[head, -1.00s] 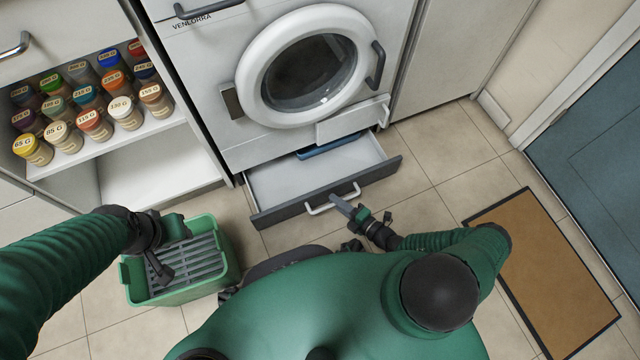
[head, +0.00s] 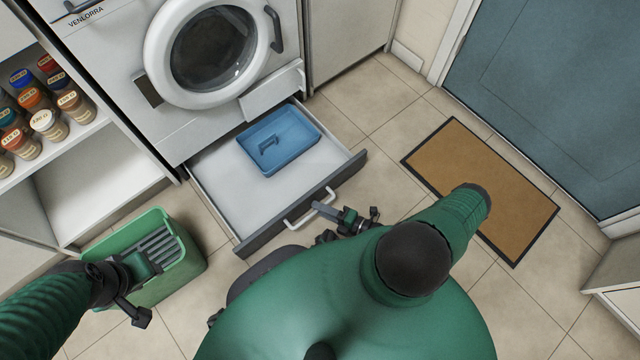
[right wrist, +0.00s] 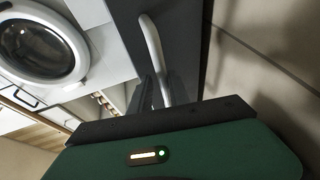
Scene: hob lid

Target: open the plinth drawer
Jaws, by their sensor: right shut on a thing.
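The plinth drawer (head: 222,180) is pulled far out from under the white washing machine in the head view. Its dark front carries a pale bar handle (head: 291,220). A blue tray (head: 300,143) with a grip lies on the drawer floor. My right gripper (head: 317,207) is shut on the handle, which also shows between its fingers in the right wrist view (right wrist: 150,38). My left gripper (head: 142,290) is over the green bin at the left; its finger opening is unclear.
The green bin (head: 192,262) with a grey grate stands left of the drawer. The washing machine door (head: 155,62) is shut above. A shelf with several labelled jars (head: 48,122) is at the far left. A brown mat (head: 450,160) lies right; tiles between are clear.

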